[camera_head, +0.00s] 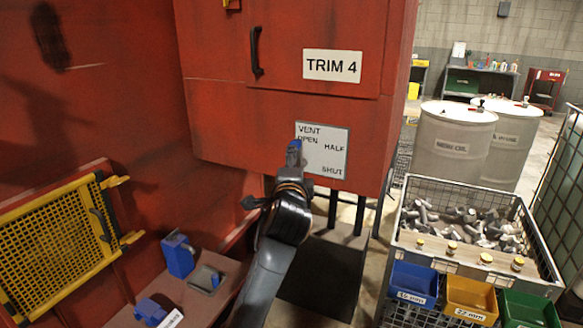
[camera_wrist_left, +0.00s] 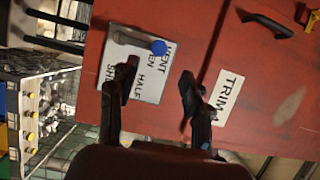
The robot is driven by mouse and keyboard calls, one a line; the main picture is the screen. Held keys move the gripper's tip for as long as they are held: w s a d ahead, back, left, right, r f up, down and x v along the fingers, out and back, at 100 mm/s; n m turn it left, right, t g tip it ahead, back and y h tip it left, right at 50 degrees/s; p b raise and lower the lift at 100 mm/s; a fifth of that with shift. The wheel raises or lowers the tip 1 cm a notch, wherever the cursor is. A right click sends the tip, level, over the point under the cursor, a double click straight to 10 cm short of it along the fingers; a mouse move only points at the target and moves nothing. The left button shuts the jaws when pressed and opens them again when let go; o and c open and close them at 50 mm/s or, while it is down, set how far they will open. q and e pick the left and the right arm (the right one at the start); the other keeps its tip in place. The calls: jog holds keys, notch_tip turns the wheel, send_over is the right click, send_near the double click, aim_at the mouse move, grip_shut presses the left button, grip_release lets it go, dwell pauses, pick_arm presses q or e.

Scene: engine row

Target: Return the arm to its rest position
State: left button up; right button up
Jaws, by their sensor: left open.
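My left arm reaches up from the bottom of the head view. Its gripper (camera_head: 290,187) is in front of a red cabinet's lower part, by a white placard (camera_head: 325,157) marked VENT, OPEN, HALF and SHUT. In the wrist view the gripper's two fingers (camera_wrist_left: 158,92) are spread apart with nothing between them. A lever with a blue knob (camera_wrist_left: 158,47) lies over the placard, near the word OPEN, beyond the fingertips. The knob (camera_head: 294,150) also shows just above the gripper in the head view. My right gripper is not in view.
The red cabinet (camera_head: 230,125) has a black handle (camera_head: 256,52) and a TRIM 4 label (camera_head: 332,66). A yellow mesh guard (camera_head: 55,245) is at left, above a ledge with blue items (camera_head: 178,255). A wire crate (camera_head: 480,258) of metal parts and white drums (camera_head: 450,140) stand at right.

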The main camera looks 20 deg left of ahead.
pick_arm(q)
jog(key=shift+s+d, duration=0.2)
jog(key=shift+s, duration=0.45)
jog(key=shift+f, duration=0.1)
jog(key=s+d+f+n+g+h+b, duration=0.1)
jog(key=d+f+g+h+b, duration=0.15)
jog(key=f, duration=1.85)
jog(key=s+d+f+n+g+h+b, duration=0.1)
jog(key=f+g+h, duration=0.15)
jog(key=f, duration=1.85)
jog(key=s+d+f+n+g+b, duration=0.1)
jog(key=s+f+g, duration=0.1)
jog(key=s+f, duration=0.45)
jog(key=s+f+n+g, duration=0.1)
jog(key=s+f, duration=0.2)
jog(key=f, duration=0.7)
jog(key=s+f+n+g+h+b, duration=0.1)
jog(key=s+f+n+g+b, duration=0.2)
jog(key=s+f, duration=1.5)
jog(key=s+a+f+n+g, duration=0.1)
jog(key=s+f, duration=0.4)
jog(key=s, duration=0.9)
jog(key=s+a+f+n+g, duration=0.1)
jog(key=s+f+n+g, duration=0.2)
jog(key=s, duration=1.2)
notch_tip(320, 180, down, 2)
jog(key=shift+g+b, duration=0.3)
jog(key=shift+g, duration=0.1)
